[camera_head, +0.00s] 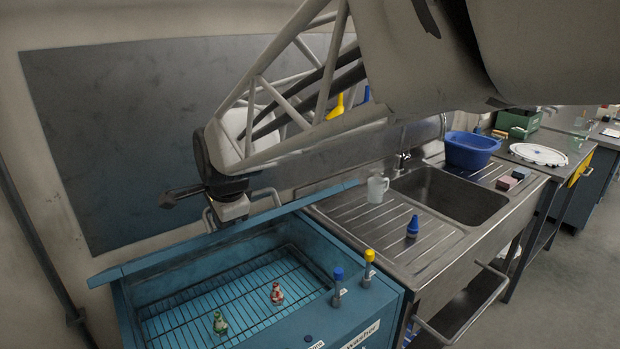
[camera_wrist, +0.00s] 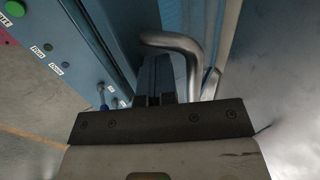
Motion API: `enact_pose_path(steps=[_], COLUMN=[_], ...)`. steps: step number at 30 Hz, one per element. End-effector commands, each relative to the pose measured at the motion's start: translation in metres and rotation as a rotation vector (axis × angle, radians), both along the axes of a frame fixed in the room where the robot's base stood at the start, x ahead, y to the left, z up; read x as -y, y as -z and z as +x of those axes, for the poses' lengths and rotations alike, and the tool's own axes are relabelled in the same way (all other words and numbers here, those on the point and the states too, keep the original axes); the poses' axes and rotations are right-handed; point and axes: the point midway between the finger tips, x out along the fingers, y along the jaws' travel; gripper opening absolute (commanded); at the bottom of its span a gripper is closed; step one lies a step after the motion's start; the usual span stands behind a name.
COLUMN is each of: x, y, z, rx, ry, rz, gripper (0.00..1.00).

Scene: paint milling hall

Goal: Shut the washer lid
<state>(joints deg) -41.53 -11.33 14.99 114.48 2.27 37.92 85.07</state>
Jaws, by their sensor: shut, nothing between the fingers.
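The blue washer (camera_head: 295,329) stands open at the lower left of the head view, its wire rack (camera_head: 250,308) uncovered. Its blue lid (camera_head: 150,262) is raised and seen almost edge-on along the back. A bent grey metal handle (camera_head: 268,192) shows at the lid; in the wrist view the handle (camera_wrist: 178,41) is just right of my fingers. My gripper (camera_wrist: 154,98) is shut and empty, beside the handle. In the head view my gripper (camera_head: 233,208) is above the lid's edge; its fingertips are hard to see. Whether it touches the handle or lid, I cannot tell.
A green figure (camera_head: 220,323) and a red-white figure (camera_head: 277,293) stand on the rack. Blue (camera_head: 338,277) and yellow (camera_head: 369,259) knobs rise from the washer's right rim. A steel sink (camera_head: 450,196) with a blue bottle (camera_head: 412,227) and white jug (camera_head: 378,187) adjoins.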

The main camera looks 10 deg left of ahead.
Motion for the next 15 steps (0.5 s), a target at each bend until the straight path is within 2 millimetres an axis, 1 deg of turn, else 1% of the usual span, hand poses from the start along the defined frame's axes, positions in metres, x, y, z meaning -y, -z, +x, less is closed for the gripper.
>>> enact_pose_path(steps=[1,8,11,15], x=[0.005,0.019,0.025,0.034], y=[0.007,0.036,0.051,0.075], z=[-0.005,-0.019,-0.025,-0.034], rx=[0.012,0.078,0.077,0.076], ry=[0.001,0.000,0.001,0.000], rz=[0.012,0.078,0.077,0.076], gripper=[0.00,0.00,0.00,0.00])
